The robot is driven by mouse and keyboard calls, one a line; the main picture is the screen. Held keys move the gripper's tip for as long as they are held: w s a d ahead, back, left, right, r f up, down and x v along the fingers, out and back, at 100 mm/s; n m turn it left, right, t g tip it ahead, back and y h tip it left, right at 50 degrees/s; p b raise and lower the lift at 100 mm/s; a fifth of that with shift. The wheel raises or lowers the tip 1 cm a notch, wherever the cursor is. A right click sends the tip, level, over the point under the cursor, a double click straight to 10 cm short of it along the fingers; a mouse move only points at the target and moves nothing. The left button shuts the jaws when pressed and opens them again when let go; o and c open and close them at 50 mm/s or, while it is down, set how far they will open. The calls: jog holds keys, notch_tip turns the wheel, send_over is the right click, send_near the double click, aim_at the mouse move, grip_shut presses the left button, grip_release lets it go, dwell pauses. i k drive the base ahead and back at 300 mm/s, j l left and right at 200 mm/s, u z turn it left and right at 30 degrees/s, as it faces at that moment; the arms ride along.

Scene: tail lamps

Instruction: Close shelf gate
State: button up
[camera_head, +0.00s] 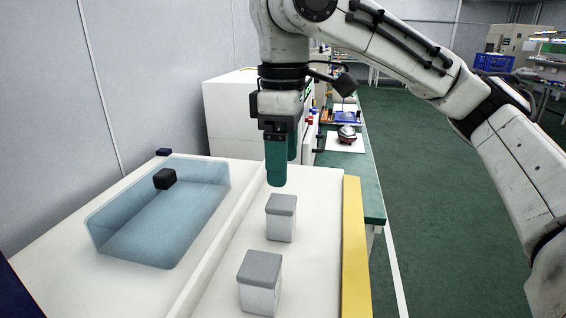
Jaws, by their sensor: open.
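My gripper (281,170) points straight down with teal fingers, above the far part of a white shelf (225,277). It is open and nothing shows between its fingers. A yellow strip (355,250) runs along the shelf's right edge; I cannot tell whether it is the shelf gate or whether the gate is closed. Two grey-lidded white boxes (281,218) (260,284) stand upright on the shelf, in front of my gripper. My gripper appears apart from the boxes and the strip.
A translucent blue tray (125,250) with a black block (165,179) lies at left. A white cabinet (228,115) stands behind my gripper. A green bench (372,190) with small devices is beyond the yellow strip. Open green floor (425,150) lies at right.

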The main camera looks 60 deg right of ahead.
aim_at(356, 292)
jog(key=k, duration=1.5)
